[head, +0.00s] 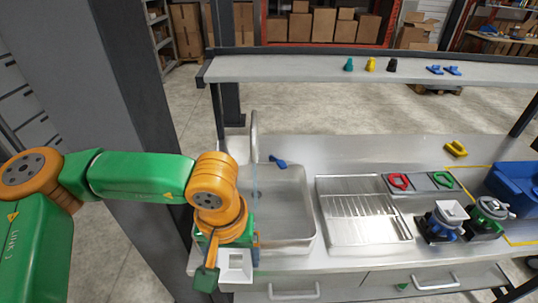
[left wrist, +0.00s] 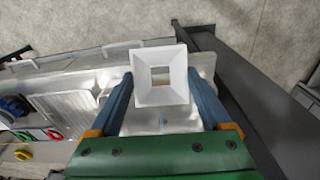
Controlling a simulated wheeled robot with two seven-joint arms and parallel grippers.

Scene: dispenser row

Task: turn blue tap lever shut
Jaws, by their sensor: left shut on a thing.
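The blue tap lever (head: 278,161) sticks out to the right of the grey tap (head: 254,135) at the back of the sink (head: 300,225). A faint bluish stream seems to fall from the tap into the sink. My left gripper (head: 228,248) is over the sink's front left corner, in front of the tap and apart from the lever. Its blue fingers (left wrist: 162,108) are shut on a white square hopper (left wrist: 160,76) with a square opening. The hopper (head: 236,266) also shows in the head view. My right gripper is in neither view.
A ribbed drainboard (head: 362,212) lies right of the sink. Further right are red (head: 398,181) and green (head: 442,179) rings, two dispensers (head: 440,222) (head: 487,217) and a blue bin (head: 515,187). A raised shelf (head: 300,70) runs along the back.

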